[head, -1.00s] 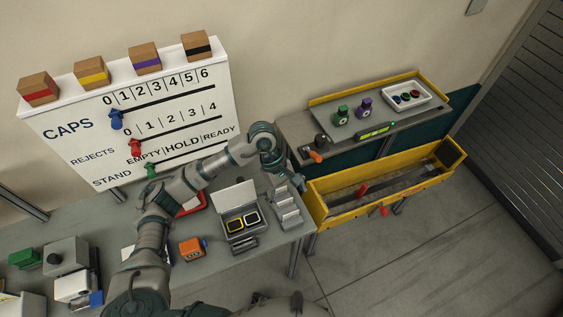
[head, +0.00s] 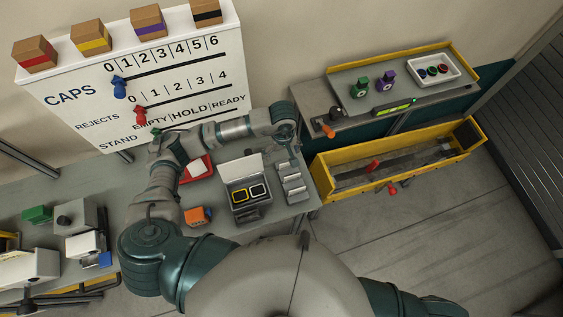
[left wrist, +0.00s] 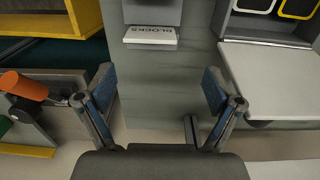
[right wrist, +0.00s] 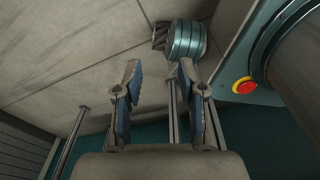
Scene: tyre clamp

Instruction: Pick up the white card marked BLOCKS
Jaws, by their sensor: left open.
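The white card marked BLOCKS (left wrist: 150,36) sits in a grey stepped holder, its lettering upside down in the left wrist view. The holder (head: 292,185) stands at the right end of the bench in the head view; I cannot make out the card there. My left gripper (left wrist: 160,92) is open and empty, the card lying ahead between the lines of its fingers, apart from them. My right gripper (right wrist: 158,82) is open and empty, away from the bench, over the floor.
An open grey case (head: 246,192) with yellow and white frames stands left of the holder. An orange block (head: 198,216) and a red tray (head: 186,173) lie further left. A yellow trough (head: 330,180) and a shelf with an orange-handled lever (head: 327,130) are at right.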

